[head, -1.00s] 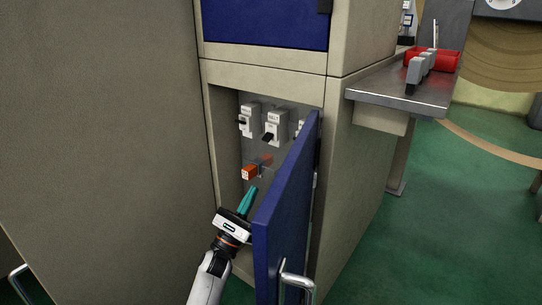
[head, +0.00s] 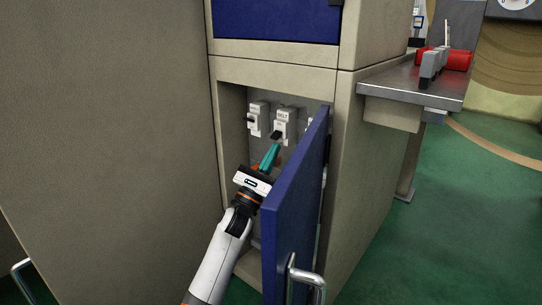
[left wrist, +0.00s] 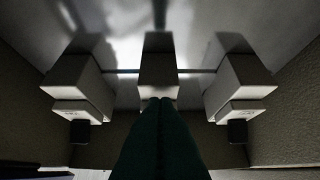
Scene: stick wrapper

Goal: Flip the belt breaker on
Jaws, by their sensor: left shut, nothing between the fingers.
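The belt breaker (head: 283,115) is a white box labelled BELT on the back wall of the open cabinet, with a black lever (head: 276,134) sticking out of its front. My left gripper (head: 274,148) has its teal fingers shut and empty, with the tips just below that lever; I cannot tell whether they touch it. In the left wrist view the fingertips (left wrist: 158,101) overlap the lower front of the middle breaker (left wrist: 159,72), whose lever is hidden behind them. My right gripper is not in view.
A breaker (head: 255,115) stands to the left of the belt one, and another (head: 309,124) to the right is partly hidden by the open blue door (head: 297,205). The door stands close to the right of my left arm. A metal shelf (head: 400,90) juts out at right.

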